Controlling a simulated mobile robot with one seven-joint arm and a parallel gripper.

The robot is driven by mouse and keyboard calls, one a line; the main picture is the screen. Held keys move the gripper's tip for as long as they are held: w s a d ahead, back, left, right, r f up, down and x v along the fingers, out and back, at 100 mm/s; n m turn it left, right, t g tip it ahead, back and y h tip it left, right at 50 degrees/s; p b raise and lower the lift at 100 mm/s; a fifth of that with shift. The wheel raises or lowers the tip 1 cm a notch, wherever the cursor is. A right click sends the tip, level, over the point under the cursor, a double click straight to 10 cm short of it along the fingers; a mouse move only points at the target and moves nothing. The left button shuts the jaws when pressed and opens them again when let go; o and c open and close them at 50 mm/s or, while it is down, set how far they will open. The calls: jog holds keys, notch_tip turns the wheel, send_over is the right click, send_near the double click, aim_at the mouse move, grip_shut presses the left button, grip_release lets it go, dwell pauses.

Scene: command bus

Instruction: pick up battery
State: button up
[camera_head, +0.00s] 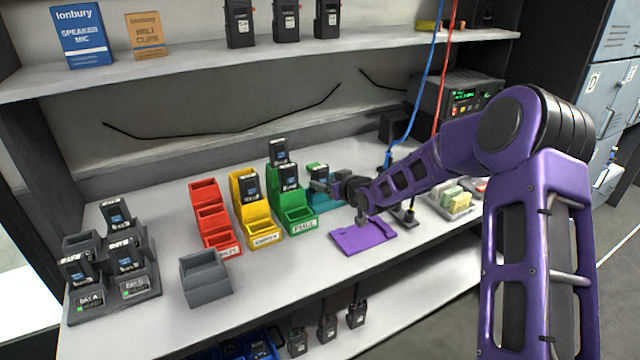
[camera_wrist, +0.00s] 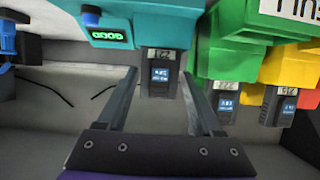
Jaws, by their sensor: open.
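A dark battery (camera_wrist: 160,78) with a small lit label stands in a teal tester (camera_wrist: 108,35), whose green display reads GOOD. The wrist view appears upside down. My gripper (camera_wrist: 158,76) is open, with one finger on each side of this battery; I cannot tell whether either touches it. In the head view the battery (camera_head: 318,171) shows at the tester, right of the green bins, with my gripper (camera_head: 328,187) close against it from the right. Other batteries stand in the green bin (camera_head: 300,218) and the yellow bin (camera_head: 262,233).
Red bins (camera_head: 222,240) and an empty-looking grey bin (camera_head: 207,283) stand left of the yellow one. A charger (camera_head: 148,284) with several batteries is at far left. A purple tray (camera_head: 362,237) lies below my wrist. Blue and red cables (camera_head: 430,75) hang behind my arm.

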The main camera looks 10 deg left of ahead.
grip_shut()
jog(key=shift+r, duration=0.1)
dwell(0.4)
notch_tip(320, 180, up, 10)
jog(key=p, duration=0.1)
jog(key=shift+p, duration=0.4)
